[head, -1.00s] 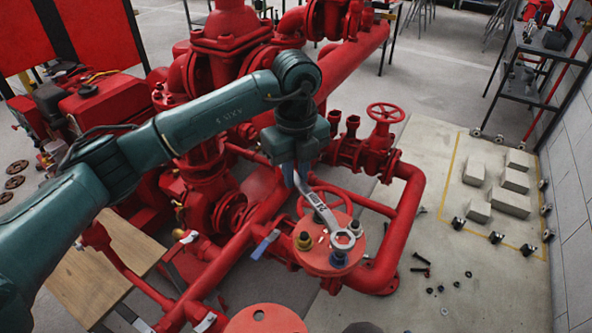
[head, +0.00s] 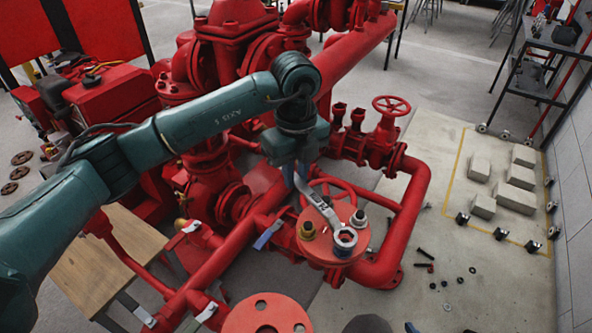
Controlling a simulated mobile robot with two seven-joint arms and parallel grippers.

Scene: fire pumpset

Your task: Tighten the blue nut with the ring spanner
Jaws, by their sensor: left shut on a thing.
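My left gripper (head: 296,180) is shut on the handle end of a grey ring spanner (head: 318,207) above the red round flange (head: 325,263). The spanner slants down toward the front right. Its ring end is at the blue nut (head: 344,242), which stands on the front right of the flange. Blue shows within and below the ring, so the ring appears to be around the nut; how far down it sits I cannot tell. A brass-coloured nut (head: 307,230) and a grey nut (head: 358,218) stand on the same flange. My right gripper is not in view.
A red handwheel (head: 328,194) stands close behind the spanner. Red pipes surround the flange. A blue-handled lever (head: 268,234) is at its left, and another red flange (head: 266,316) is in front. Loose bolts and nuts lie on the floor at right.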

